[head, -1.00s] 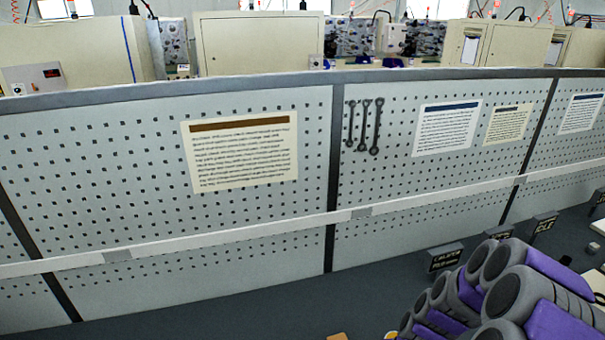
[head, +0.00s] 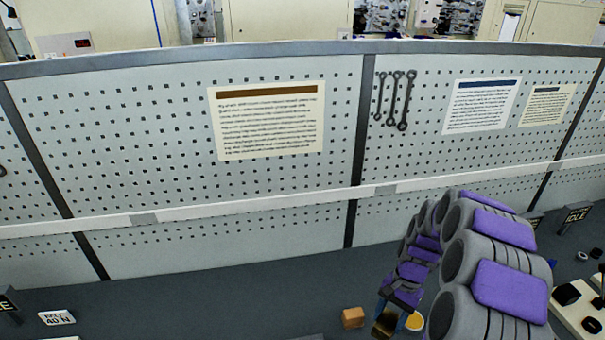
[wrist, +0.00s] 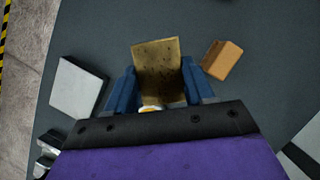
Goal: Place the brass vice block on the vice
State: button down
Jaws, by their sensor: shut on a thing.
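My gripper (wrist: 158,76) shows in the wrist view with its blue fingers on both sides of a speckled yellow-brown block, which looks like the brass vice block (wrist: 156,60). The fingers are shut on it. In the head view my gripper (head: 397,311) is at the bottom, right of centre, and the held block (head: 384,324) shows dark brown at its tip. I cannot pick out the vice for certain in either view.
An orange-brown block (head: 353,317) lies on the dark bench, just left of my gripper; it also shows in the wrist view (wrist: 223,60). A pale grey block (wrist: 77,87) lies on the other side. A yellow round thing (head: 415,321) is close by. A pegboard (head: 180,180) stands behind.

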jog(key=w+a+r+n+g+h+b, duration=0.1)
jog(key=w+a+r+n+h, duration=0.2)
jog(key=w+a+r+n, duration=0.3)
jog(key=w+a+n, duration=0.1)
jog(key=a+n, duration=0.1)
jog(key=shift+w+a+r, duration=0.3)
jog(key=shift+a+r, duration=0.1)
